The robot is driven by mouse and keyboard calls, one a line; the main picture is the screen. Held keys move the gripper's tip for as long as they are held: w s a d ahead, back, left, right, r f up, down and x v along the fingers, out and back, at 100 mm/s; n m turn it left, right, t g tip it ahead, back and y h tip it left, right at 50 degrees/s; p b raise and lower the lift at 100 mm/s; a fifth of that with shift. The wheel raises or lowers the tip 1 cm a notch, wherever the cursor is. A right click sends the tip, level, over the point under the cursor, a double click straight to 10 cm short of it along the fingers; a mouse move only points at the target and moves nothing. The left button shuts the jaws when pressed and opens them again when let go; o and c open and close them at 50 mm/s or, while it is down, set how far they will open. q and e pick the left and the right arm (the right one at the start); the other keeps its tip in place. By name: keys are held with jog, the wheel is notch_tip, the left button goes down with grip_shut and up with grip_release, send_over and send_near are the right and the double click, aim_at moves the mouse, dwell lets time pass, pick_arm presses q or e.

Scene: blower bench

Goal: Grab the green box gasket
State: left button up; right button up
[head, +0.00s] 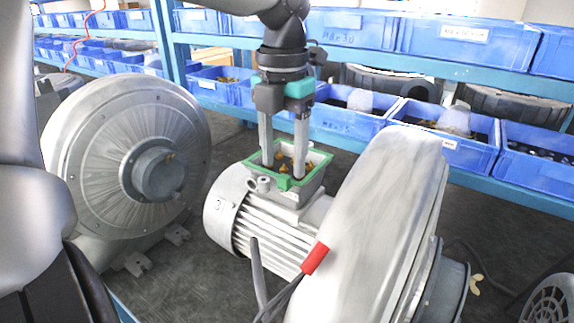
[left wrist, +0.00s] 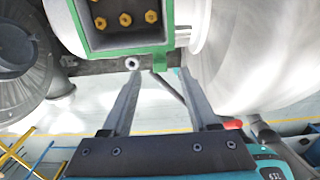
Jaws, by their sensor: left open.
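The green box gasket (head: 318,162) lies as a thin square frame on the rim of the open terminal box (head: 308,187) on top of the grey motor (head: 265,228). Brass terminals show inside the box. In the left wrist view the gasket (left wrist: 125,50) is at the top, with a small green tab on its near edge. My left gripper (head: 284,170) points down over the box in the head view, its two fingers apart. In the left wrist view the open fingers (left wrist: 159,72) reach toward the tab side, with nothing held. Whether they touch the gasket cannot be told.
A large blower housing (head: 385,205) stands close to the right of the box, another (head: 125,150) to the left. A red-sleeved cable (head: 315,258) runs in front of the motor. Blue shelves with bins (head: 445,143) stand behind.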

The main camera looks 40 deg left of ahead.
aim_at(285, 176)
pick_arm(q)
jog(key=shift+w+f, duration=0.15)
jog(key=shift+f, duration=1.35)
grip_shut()
